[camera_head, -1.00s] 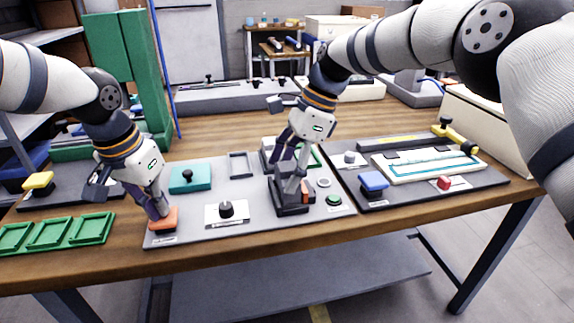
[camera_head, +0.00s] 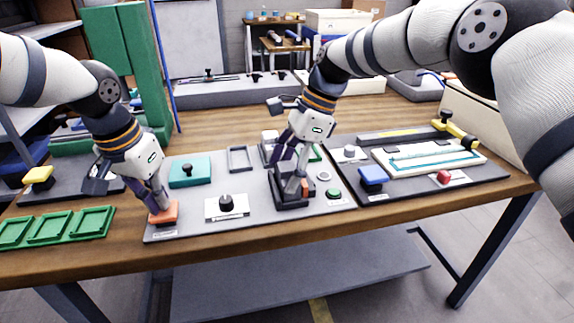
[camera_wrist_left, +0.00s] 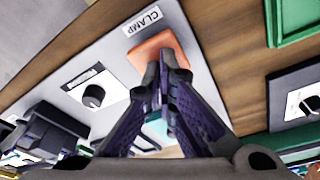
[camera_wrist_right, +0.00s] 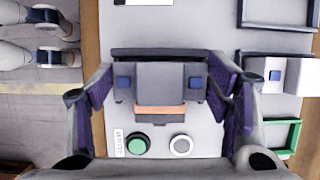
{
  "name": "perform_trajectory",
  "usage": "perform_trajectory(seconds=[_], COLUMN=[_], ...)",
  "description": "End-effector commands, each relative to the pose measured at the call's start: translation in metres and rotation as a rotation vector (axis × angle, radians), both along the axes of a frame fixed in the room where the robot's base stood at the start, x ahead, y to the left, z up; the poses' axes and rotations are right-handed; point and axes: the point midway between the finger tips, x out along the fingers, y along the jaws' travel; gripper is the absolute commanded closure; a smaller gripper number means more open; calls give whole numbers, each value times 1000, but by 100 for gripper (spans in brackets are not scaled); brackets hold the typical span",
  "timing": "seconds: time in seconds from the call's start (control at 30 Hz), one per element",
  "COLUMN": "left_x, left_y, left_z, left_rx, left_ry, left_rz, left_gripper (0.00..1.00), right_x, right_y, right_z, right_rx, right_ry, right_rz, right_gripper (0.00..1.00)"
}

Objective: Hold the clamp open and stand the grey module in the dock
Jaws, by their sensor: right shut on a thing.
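The dark dock (camera_head: 293,202) stands at the panel's front right. My right gripper (camera_head: 292,183) is shut on the grey module (camera_wrist_right: 167,84), which is over or in the dock. The right wrist view looks down on it between the fingers, with blue squares on either side. The module's lower end is hidden, so its seating cannot be told.
A black knob (camera_head: 226,203) stands between the pad and the dock. A teal block (camera_head: 189,172) and an empty dark frame (camera_head: 239,159) lie behind. A green button (camera_head: 333,193) is right of the dock. A second panel (camera_head: 430,185) lies further right, green trays (camera_head: 55,228) at left.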

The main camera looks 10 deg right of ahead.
Motion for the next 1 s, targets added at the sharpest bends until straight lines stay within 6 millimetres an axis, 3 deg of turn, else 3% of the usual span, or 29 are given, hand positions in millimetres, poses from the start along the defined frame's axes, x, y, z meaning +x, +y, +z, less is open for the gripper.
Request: perform_trajectory(seconds=[0.3,0.33,0.43,0.8,0.87,1.0], left_x=[-1,-1,-1,-1,-1,-1], left_y=[0,0,0,0,0,0], left_z=[-2,-2,-2,-3,-2,-2], left_rx=[1,1,1,1,1,1], left_ry=[5,5,5,5,5,5], left_rz=[0,0,0,0,0,0], left_gripper=[100,100,100,100,100,100], right_x=[0,0,0,0,1,1], right_y=[0,0,0,-1,-4,-18], right_z=[-4,-4,-4,-1,7,41], right_rx=[1,1,1,0,1,0], right_ry=[1,1,1,0,-1,-3], right_rz=[-1,-1,-1,-1,-2,-2], right_gripper=[61,26,5,5,5,5])
